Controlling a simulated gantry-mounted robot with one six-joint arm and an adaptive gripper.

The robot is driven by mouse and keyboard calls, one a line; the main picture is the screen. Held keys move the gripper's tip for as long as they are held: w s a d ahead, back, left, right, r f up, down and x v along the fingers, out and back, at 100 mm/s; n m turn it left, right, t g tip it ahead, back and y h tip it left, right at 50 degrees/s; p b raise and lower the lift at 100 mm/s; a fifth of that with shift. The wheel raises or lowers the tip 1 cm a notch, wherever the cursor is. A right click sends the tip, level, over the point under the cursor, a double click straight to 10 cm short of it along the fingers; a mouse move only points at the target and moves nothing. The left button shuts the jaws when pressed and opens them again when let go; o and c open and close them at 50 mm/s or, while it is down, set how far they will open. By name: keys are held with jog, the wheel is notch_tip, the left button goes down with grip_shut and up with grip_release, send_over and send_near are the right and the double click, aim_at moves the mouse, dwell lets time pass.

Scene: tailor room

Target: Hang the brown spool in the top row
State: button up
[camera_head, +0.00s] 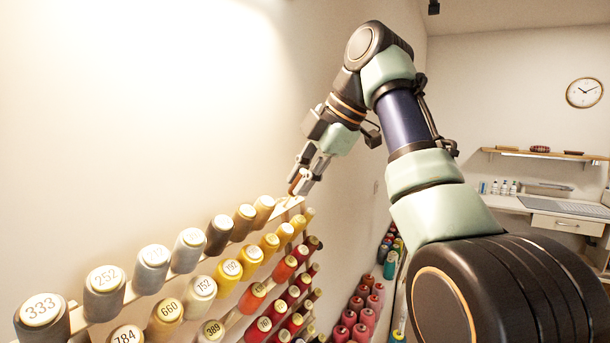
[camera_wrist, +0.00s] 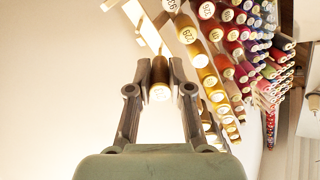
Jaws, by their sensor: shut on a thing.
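My gripper (camera_head: 303,178) is shut on the brown spool (camera_wrist: 160,82), which sits between the two fingers in the wrist view, its pale numbered end showing. In the head view the held brown spool (camera_head: 295,183) is mostly hidden by the fingers. It is at the far right end of the top row, just above the rail's pale end (camera_head: 289,206). I cannot tell whether it touches a peg. The top row holds grey spools (camera_head: 153,268) on the left, then brown ones (camera_head: 219,234) and a tan one (camera_head: 263,211) closest to my gripper.
Lower rows hold yellow spools (camera_head: 228,275) and red spools (camera_head: 252,297) just below the top row. A bare pale rail (camera_wrist: 148,30) shows in the wrist view. The wall is clear left of my gripper. A desk (camera_head: 553,206) and shelf (camera_head: 535,154) stand far right.

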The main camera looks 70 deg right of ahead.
jog(key=shift+w+f, duration=0.15)
jog(key=shift+f, duration=0.1)
jog(key=shift+w+f, duration=0.15)
jog(key=shift+f, duration=0.05)
jog(key=shift+x, duration=0.85)
jog(key=o, duration=0.8)
